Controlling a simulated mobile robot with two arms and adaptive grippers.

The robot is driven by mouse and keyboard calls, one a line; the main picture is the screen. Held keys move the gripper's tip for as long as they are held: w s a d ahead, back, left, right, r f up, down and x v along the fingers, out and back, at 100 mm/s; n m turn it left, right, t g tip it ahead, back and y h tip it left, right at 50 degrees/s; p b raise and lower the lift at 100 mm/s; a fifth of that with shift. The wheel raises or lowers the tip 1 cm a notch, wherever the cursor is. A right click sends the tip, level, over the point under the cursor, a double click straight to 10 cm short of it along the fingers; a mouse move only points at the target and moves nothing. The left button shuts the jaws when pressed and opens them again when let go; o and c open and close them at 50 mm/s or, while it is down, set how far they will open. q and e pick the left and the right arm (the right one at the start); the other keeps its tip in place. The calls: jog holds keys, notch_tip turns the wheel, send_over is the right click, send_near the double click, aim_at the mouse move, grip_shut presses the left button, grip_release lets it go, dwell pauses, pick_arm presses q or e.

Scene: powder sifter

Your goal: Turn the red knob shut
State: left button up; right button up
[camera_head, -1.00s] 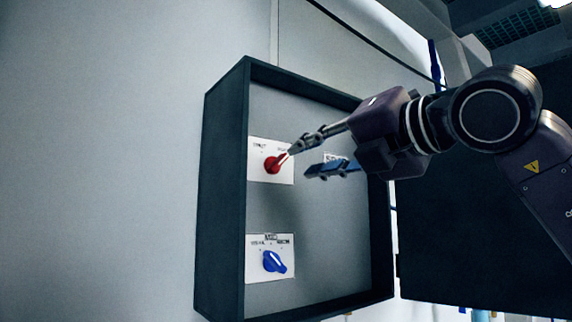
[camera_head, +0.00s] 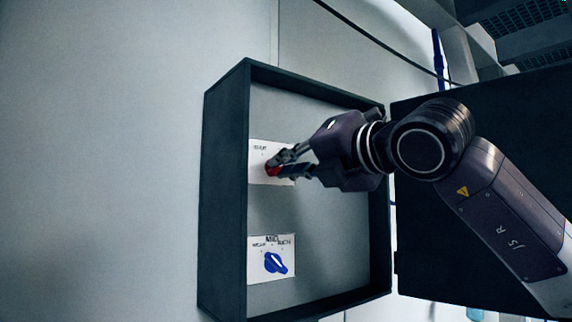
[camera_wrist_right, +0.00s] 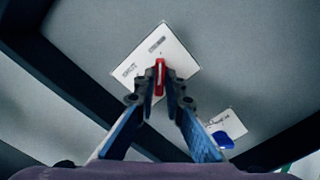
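The red knob (camera_head: 272,170) sits on a white label plate (camera_head: 258,150) in the upper part of an open wall box. A label reading like "SHUT" shows at the plate's upper left; its right side is hidden by my fingers. My right gripper (camera_head: 277,165) reaches in from the right with its fingertips at the knob. In the right wrist view the red knob (camera_wrist_right: 159,77) stands between the two fingertips (camera_wrist_right: 160,82), which look closed against its sides. The knob's pointer line is mostly hidden in the head view. My left gripper is in neither view.
A blue knob (camera_head: 275,262) on its own white plate (camera_head: 256,272) is lower in the box. The dark box frame (camera_head: 226,200) surrounds both plates. A dark open door panel (camera_head: 440,245) is to the right. The wall at left is clear.

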grip_shut()
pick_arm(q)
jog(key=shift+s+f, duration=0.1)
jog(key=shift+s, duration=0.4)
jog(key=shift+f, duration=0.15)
pick_arm(e)
jog(key=shift+f+n+b, duration=0.15)
jog(key=shift+n+b, duration=0.6)
jog(key=shift+n, duration=0.35)
pick_arm(q)
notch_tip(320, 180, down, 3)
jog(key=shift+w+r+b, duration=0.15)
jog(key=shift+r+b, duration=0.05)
jog(key=shift+b, duration=0.55)
pick_arm(e)
jog(key=n, duration=1.5)
jog(key=shift+s+a+n, duration=0.1)
jog(key=shift+a+n, duration=0.05)
jog(key=shift+n, duration=0.15)
